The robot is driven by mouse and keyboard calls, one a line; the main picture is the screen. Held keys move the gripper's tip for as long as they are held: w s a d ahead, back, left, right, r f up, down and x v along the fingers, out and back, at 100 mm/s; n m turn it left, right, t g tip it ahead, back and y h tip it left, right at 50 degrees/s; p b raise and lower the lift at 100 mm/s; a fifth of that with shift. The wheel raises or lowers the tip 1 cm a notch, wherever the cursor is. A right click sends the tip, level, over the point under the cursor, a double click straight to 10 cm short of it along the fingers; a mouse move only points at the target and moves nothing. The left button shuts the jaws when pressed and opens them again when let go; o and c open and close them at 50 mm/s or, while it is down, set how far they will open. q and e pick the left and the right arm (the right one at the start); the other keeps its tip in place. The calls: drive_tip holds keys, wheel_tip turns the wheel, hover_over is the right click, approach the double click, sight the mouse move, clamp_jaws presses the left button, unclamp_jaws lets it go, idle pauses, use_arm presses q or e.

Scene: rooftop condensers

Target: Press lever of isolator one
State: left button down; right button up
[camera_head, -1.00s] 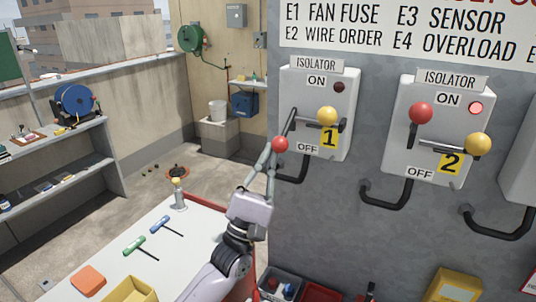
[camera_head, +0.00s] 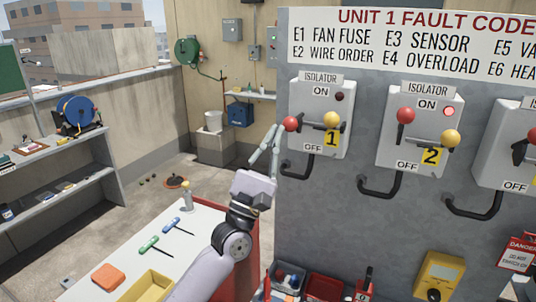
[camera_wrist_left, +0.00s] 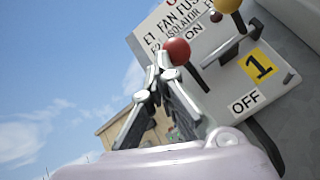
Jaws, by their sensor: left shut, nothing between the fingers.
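Isolator one is a light grey box (camera_head: 342,100) with a yellow "1" tag, on the grey wall; its lamp (camera_head: 339,96) is dark. A lever with a red ball (camera_head: 290,124) sticks out at its left, between the ON and OFF labels. A yellow ball (camera_head: 331,119) is to the right. My left gripper (camera_head: 277,132) is shut and empty, its fingertips just left of the red ball. In the left wrist view the red ball (camera_wrist_left: 177,51) is just beyond the fingertips (camera_wrist_left: 153,76); whether they touch is unclear. My right gripper is out of view.
Isolator two (camera_head: 388,134), with a lit red lamp, is to the right, and a third isolator (camera_head: 492,165) is at the edge. Black conduits curve below them. A workbench (camera_head: 192,252) with tools is at lower left; bins stand below the wall.

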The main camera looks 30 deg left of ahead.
use_arm(q)
wheel_tip(320, 180, up, 4)
drive_tip(key=shift+w+p, duration=0.15)
drive_tip(key=shift+p, duration=0.15)
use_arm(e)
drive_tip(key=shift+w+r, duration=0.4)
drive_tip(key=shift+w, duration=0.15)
use_arm(q)
drive_tip(key=shift+r, duration=0.3)
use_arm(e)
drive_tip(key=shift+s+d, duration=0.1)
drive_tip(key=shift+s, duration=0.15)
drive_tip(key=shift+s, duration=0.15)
